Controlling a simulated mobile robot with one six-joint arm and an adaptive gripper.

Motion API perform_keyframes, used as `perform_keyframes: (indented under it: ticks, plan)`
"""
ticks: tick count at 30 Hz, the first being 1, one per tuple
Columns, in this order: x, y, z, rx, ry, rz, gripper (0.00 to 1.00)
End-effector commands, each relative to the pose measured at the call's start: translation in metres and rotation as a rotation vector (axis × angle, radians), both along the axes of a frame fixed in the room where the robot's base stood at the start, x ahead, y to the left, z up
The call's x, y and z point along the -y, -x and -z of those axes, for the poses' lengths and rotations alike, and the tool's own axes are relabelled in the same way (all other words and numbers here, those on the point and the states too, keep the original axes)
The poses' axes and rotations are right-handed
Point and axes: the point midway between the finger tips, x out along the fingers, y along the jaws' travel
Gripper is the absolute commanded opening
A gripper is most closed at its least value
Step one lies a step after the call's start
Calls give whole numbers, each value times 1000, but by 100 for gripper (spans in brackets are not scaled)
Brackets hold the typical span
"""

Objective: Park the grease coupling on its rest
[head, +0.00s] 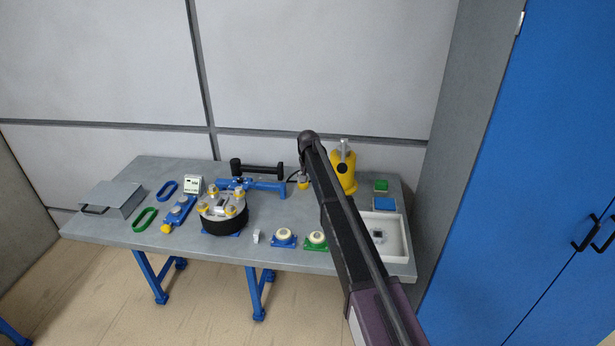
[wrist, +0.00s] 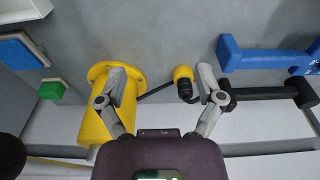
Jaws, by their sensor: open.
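The grease coupling (wrist: 184,76) is a small yellow cap with a black ribbed end, joined by a black hose (wrist: 155,91) to the yellow grease pump (wrist: 95,112). My gripper (wrist: 161,72) is open. In the wrist view the coupling shows between the fingertips, close to the right finger; I cannot tell the depth, and nothing is gripped. In the head view the pump (head: 343,172) stands at the back right of the bench, and the coupling (head: 303,184) shows just left of my arm. My gripper is hidden there. I cannot tell which part is the rest.
A blue bracket (head: 268,187) and black bar (head: 265,170) lie left of the coupling. A black drum with yellow-capped parts (head: 224,226) stands front-left. Blue and green flanged pieces (head: 284,240) sit at the front, a white tray (head: 398,252) at right.

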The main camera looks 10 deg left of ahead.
Motion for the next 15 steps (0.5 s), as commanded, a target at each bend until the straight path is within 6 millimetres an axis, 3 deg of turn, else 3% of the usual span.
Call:
perform_keyframes:
  ticks: [5, 15]
  plan:
    - [3, 11, 0, 0, 0, 0, 86]
    - [3, 12, 0, 0, 0, 0, 86]
